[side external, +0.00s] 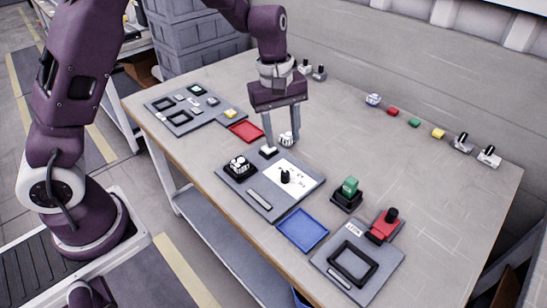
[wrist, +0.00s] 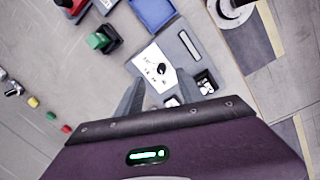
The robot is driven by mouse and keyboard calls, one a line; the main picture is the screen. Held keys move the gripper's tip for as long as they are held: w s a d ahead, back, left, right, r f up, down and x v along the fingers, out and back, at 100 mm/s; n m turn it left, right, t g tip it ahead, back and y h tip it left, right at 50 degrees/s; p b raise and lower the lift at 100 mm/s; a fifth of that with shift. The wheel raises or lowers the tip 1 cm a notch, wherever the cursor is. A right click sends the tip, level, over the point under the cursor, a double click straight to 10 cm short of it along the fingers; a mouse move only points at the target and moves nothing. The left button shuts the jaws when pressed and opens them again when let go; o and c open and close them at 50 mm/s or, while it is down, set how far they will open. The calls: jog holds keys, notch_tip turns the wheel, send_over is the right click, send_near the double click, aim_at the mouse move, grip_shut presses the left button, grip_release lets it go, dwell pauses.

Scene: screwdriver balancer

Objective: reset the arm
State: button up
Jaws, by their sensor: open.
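My gripper (side external: 279,138) points down above the middle of the table, jaws open, with no object visibly held. Its two fingers also show in the wrist view (wrist: 158,90), spread apart over the grey panel. That grey panel (side external: 235,187) carries a white card with a black knob (side external: 285,176), a black-and-white block (side external: 239,165) and a small white-topped button (side external: 268,152). The fingertips are close to that button and to a small white round piece (side external: 287,139); whether they touch cannot be told.
A red tray (side external: 245,131) and a panel with black frames (side external: 165,103) lie left. A blue tray (side external: 302,230), green block (side external: 349,187), red block (side external: 383,226) and front panel (side external: 372,281) stand right. Several small pieces line the back edge.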

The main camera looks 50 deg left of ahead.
jog(key=s+r+m+t+h, duration=0.15)
jog(key=s+r+m, duration=0.35)
jog(key=s+r, duration=0.55)
jog(key=s+r+m+t+y, duration=0.1)
jog(key=s+r+m, duration=0.1)
jog(key=s+m, duration=0.2)
jog(key=s+a+r+m+t+y, duration=0.1)
jog(key=s+m, duration=0.3)
jog(key=s, duration=0.7)
jog(key=shift+s+r+t, duration=0.3)
jog(key=shift+r+t, duration=0.45)
jog(key=shift+r, duration=0.1)
jog(key=shift+a+y, duration=0.1)
jog(key=shift+y, duration=0.15)
